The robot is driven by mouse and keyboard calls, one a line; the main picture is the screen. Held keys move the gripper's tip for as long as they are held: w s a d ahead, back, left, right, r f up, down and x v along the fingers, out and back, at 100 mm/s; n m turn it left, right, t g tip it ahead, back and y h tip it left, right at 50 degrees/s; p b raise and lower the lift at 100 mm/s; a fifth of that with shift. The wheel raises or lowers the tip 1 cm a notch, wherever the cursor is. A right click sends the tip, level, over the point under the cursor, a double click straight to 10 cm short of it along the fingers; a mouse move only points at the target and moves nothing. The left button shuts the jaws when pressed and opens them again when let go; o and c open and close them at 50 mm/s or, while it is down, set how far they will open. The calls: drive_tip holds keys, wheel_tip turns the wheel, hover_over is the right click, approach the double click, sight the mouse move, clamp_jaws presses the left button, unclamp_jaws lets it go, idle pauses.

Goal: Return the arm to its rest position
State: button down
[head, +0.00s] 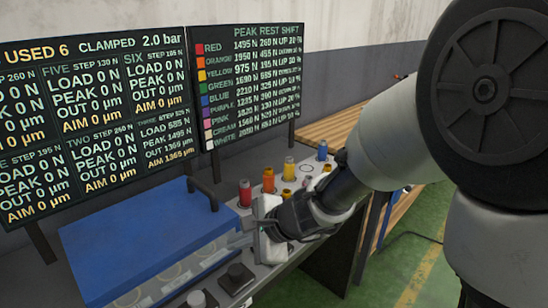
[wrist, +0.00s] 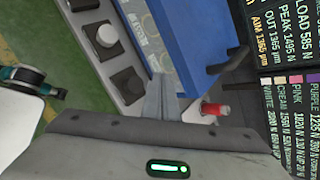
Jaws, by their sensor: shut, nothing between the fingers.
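My arm reaches from the right of the head view over the bench, bent low. My gripper (head: 241,240) is beside the blue cover (head: 140,238), near the front of the bench. In the wrist view my gripper (wrist: 161,82) shows its two grey fingers together, with nothing between them. The blue cover (wrist: 186,30) lies just beyond the fingertips there. A red cylinder (head: 245,193) stands behind my gripper, and it also shows right of the fingers in the wrist view (wrist: 214,109). I cannot tell the exact gap between fingers and bench.
Orange (head: 268,180), yellow (head: 289,167) and blue (head: 322,150) cylinders stand along the bench. A black knob (head: 236,277) and a grey knob (head: 197,299) sit at the front. Two display boards (head: 95,125) (head: 250,85) stand behind.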

drive_tip(key=s+d+r+n+h, duration=0.35)
drive_tip(key=s+d+n, duration=0.2)
drive_tip(key=d, duration=0.35)
drive_tip(key=s+d+r+n+t+h, duration=0.1)
drive_tip(key=s+d+r+n+h, duration=0.1)
drive_tip(key=s+d+r+n, duration=0.45)
drive_tip(key=s+d+r+n+h, duration=0.25)
drive_tip(key=s+d, duration=0.25)
drive_tip(key=d, duration=0.6)
wheel_tip(320, 180, up, 13)
drive_tip(key=a+p, duration=0.1)
drive_tip(key=p, duration=1.2)
drive_tip(key=shift+w+f, duration=0.2)
drive_tip(key=shift+w, duration=0.1)
